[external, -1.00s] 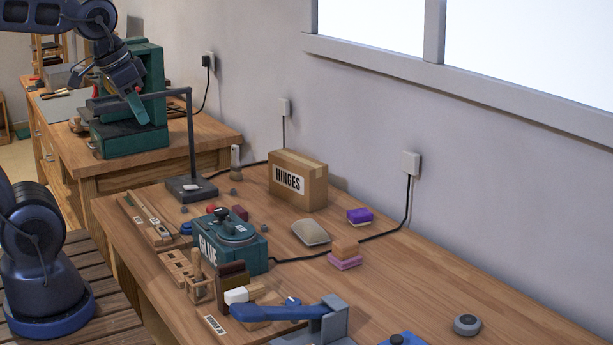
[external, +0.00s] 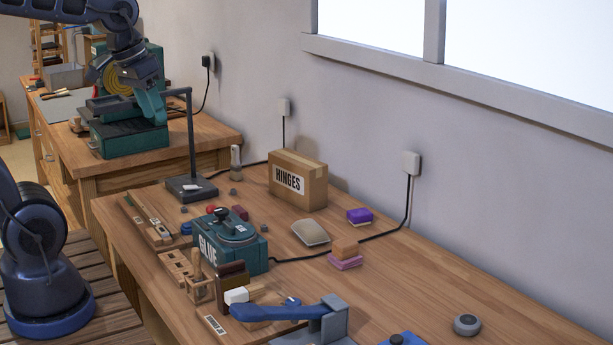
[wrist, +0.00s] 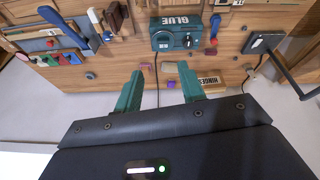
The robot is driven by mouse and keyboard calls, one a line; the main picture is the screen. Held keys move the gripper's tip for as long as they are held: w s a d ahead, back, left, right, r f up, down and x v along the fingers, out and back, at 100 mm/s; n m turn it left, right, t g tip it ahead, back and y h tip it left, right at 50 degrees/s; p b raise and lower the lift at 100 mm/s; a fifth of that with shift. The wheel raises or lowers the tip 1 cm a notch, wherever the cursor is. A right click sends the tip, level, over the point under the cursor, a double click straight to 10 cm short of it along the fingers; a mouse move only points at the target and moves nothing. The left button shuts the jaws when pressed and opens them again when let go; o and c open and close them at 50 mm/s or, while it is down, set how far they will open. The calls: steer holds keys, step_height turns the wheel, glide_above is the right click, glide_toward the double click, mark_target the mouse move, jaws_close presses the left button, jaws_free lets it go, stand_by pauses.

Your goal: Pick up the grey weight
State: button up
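The grey weight (external: 466,324) is a low, round grey piece with a darker top, standing at the right front of the near bench. In the wrist view a small grey piece (wrist: 90,76) near the bench edge on the left looks like the same weight. My gripper (external: 152,104) is high at the upper left in the external view, far from the weight. In the wrist view its two teal fingers (wrist: 160,80) are wide apart, with nothing held between them.
The teal glue pot (external: 230,245), hinges box (external: 313,190), lamp-like stand (external: 192,140) and stacked pink and orange blocks (external: 345,255) stand on the bench. A blue-handled clamp tool (external: 280,313) lies left of the weight. Bare wood surrounds the weight.

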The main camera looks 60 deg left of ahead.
steer(key=w+a+f+n+g, duration=0.2)
steer(key=w+a+f+n, duration=0.15)
steer(key=w+a, duration=0.55)
steer(key=n+g+h, duration=0.2)
steer(key=n+h, duration=0.2)
steer(key=n, duration=0.9)
glide_above(180, 209)
steer(key=a, duration=0.3)
step_height(180, 209, down, 29)
steer(key=shift+m, duration=0.25)
steer(key=shift+x, duration=3.55)
steer(key=shift+w, duration=0.1)
jaws_close()
